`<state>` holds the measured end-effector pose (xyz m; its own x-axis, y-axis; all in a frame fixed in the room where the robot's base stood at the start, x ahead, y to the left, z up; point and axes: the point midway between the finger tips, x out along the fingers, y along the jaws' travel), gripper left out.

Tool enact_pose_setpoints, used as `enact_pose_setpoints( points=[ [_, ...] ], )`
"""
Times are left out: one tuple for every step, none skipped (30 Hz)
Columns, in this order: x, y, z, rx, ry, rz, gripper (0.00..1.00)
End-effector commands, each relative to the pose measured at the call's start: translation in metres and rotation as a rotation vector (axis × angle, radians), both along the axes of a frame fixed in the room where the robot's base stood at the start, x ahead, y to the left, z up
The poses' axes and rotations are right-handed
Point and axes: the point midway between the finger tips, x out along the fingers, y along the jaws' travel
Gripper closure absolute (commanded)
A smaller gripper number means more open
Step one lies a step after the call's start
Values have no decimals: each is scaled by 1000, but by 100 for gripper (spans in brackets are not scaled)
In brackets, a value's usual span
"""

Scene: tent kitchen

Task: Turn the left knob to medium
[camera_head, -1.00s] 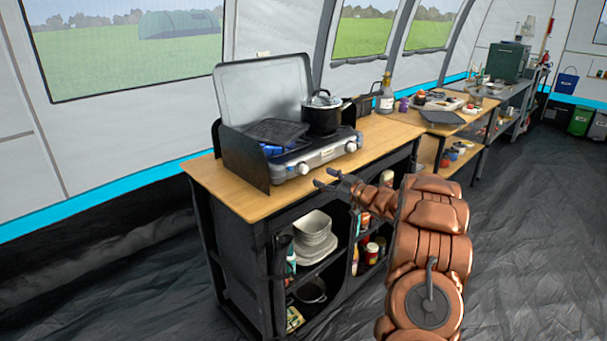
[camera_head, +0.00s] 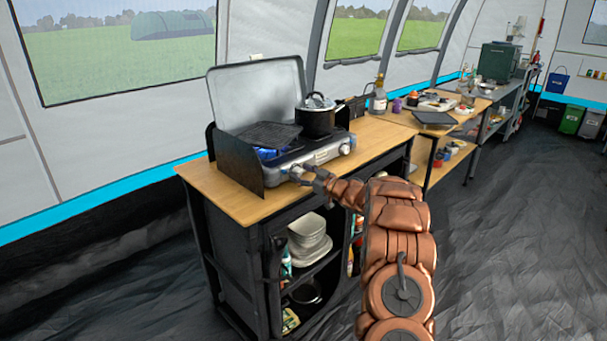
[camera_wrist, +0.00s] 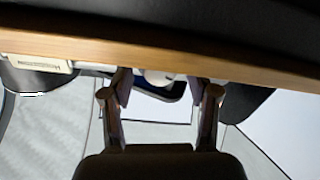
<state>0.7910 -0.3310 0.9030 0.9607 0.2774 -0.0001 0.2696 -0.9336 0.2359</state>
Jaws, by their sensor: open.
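The camping stove (camera_head: 318,153) stands on the wooden counter with its lid raised. Its left knob (camera_head: 297,171) is at the left end of the front panel, and the right knob (camera_head: 345,149) is at the other end. My gripper (camera_head: 304,175) is at the left knob, open. In the wrist view, the pale knob (camera_wrist: 158,77) shows between the two spread fingertips of my gripper (camera_wrist: 160,88). I cannot tell whether a finger touches it. The knob's pointer setting is too small to read.
A black lidded pot (camera_head: 317,120) stands on the right of the stove. The wooden counter (camera_head: 232,202) is bare at its front left. Its edge (camera_wrist: 200,62) crosses the wrist view. Plates (camera_head: 309,238) sit on the shelf below. A bottle (camera_head: 379,98) stands farther right.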

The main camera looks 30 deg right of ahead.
Motion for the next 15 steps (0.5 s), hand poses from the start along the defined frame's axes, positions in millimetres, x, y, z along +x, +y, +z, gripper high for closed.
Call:
enact_pose_setpoints(
  points=[
    [0,0,0,0,0,0,40],
    [0,0,0,0,0,0,42],
    [0,0,0,0,0,0,46],
    [0,0,0,0,0,0,50],
    [0,0,0,0,0,0,53],
    [0,0,0,0,0,0,57],
    [0,0,0,0,0,0,60],
    [0,0,0,0,1,0,63],
    [0,0,0,0,1,0,67],
    [0,0,0,0,1,0,70],
    [0,0,0,0,1,0,73],
    [0,0,0,0,1,-1,78],
    [0,0,0,0,1,-1,81],
    [0,0,0,0,1,-1,84],
    [0,0,0,0,1,-1,88]
  ],
)
